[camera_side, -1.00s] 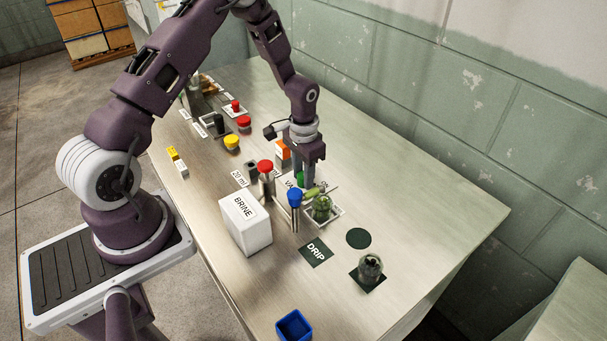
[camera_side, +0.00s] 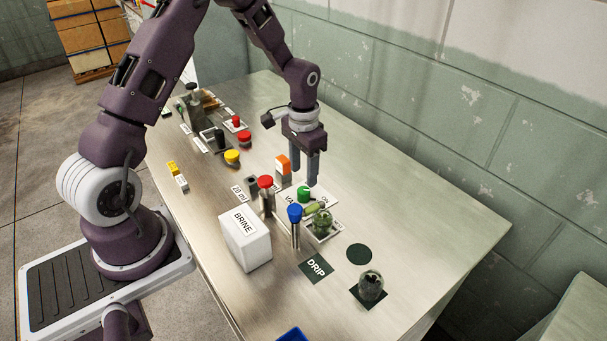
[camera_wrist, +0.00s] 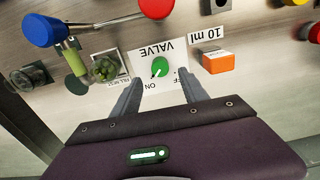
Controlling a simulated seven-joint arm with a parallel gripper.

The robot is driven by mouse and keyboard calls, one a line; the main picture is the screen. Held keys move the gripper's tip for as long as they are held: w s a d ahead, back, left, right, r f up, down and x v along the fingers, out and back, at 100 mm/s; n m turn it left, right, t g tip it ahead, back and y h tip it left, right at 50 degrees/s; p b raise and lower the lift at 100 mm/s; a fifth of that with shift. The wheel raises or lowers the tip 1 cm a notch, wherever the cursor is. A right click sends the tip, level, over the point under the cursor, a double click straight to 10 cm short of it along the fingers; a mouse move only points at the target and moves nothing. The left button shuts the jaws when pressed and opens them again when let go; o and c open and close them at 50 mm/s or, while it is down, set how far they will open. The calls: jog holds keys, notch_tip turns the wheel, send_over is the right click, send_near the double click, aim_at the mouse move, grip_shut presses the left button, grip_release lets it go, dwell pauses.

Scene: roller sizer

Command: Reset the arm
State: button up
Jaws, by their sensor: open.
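My gripper (camera_side: 305,168) is open and empty above the table, over the white VALVE plate. In the wrist view its two fingers (camera_wrist: 160,92) stand apart on either side of the plate. The green valve knob (camera_side: 304,194) sits on that plate; it also shows in the wrist view (camera_wrist: 160,66), between the fingers and clear of them, with its pointer towards the ON side. My arm reaches over the table from the left.
Near the gripper stand an orange-topped block (camera_side: 283,165), a red-topped post (camera_side: 265,182), a blue-topped post (camera_side: 295,212) and a green-filled glass (camera_side: 322,222). A white BRINE box (camera_side: 245,240) and another glass (camera_side: 371,286) stand nearer. The table's right side is bare.

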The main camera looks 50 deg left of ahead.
jog(key=s+d+r+t, duration=0.1)
jog(key=d+r, duration=0.1)
jog(key=r, duration=0.4)
jog(key=s+d+r, duration=0.1)
jog(key=s+r, duration=0.1)
jog(key=r, duration=0.4)
jog(key=s+d+r+t, duration=0.2)
jog(key=s+d+r, duration=0.2)
jog(key=s, duration=0.6)
jog(key=s+d+r+t, duration=0.2)
jog(key=s+d+r, duration=0.2)
jog(key=s+r, duration=0.4)
jog(key=s, duration=0.3)
jog(key=shift+s+r+t, duration=0.2)
jog(key=shift+r+t, duration=0.1)
jog(key=shift+r, duration=0.1)
